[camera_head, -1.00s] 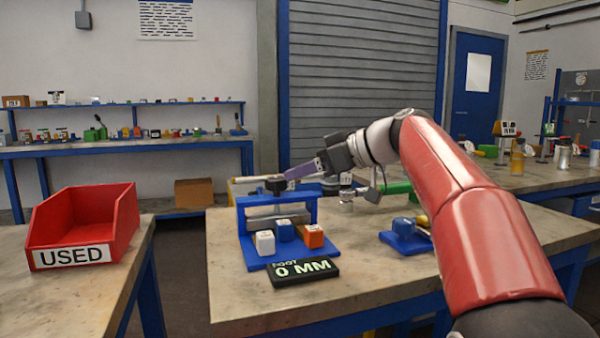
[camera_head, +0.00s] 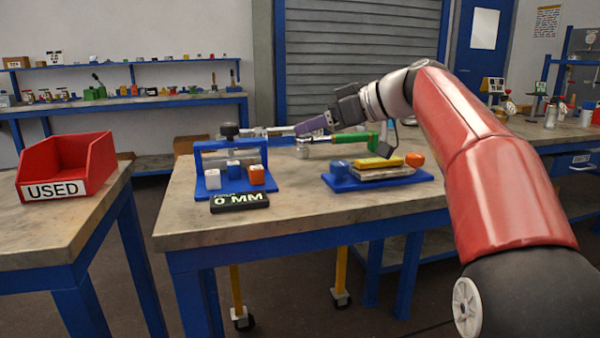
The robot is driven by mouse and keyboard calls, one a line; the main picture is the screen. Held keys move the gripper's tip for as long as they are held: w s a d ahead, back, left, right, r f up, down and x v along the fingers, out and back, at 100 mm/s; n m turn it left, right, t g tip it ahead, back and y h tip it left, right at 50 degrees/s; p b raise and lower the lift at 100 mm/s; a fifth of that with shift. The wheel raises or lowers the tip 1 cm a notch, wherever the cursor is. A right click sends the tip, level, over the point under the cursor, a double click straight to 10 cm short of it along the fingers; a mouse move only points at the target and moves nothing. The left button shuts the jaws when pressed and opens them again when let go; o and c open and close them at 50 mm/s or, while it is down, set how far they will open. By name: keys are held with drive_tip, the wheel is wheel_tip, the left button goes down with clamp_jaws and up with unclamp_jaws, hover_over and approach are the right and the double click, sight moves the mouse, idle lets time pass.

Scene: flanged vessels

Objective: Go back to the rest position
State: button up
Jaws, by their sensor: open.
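My gripper (camera_head: 312,126) is at the end of my red arm, above the back part of the middle workbench (camera_head: 300,217). Its purple fingers point left, and I see nothing held between them. To its left stands a blue fixture (camera_head: 204,158) with a black knob on top. White, blue and orange blocks (camera_head: 213,179) stand at the front of the fixture, apart from my gripper. A black display (camera_head: 239,202) reading 0 MM lies in front of them.
A blue tray (camera_head: 412,179) with a yellow-topped block, a blue piece and an orange piece lies under my arm. A green-handled tool (camera_head: 352,137) lies behind it. A red bin (camera_head: 68,168) marked USED sits on the left bench. A floor gap separates the two benches.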

drive_tip(key=s+d+f+m+h, duration=0.3)
drive_tip(key=s+f+m+h, duration=0.1)
drive_tip(key=s+f, duration=0.6)
drive_tip(key=s+d+f+m+h, duration=0.3)
drive_tip(key=s+d+f+m, duration=0.1)
drive_tip(key=s+f, duration=0.6)
drive_tip(key=s+d+f+m+g+h, duration=0.1)
drive_tip(key=s+d+f+m+h, duration=0.2)
drive_tip(key=s+f, duration=0.8)
drive_tip(key=shift+s+d+m+h, duration=0.25)
drive_tip(key=shift+d+m+h, duration=0.15)
drive_tip(key=shift+d+h, duration=0.3)
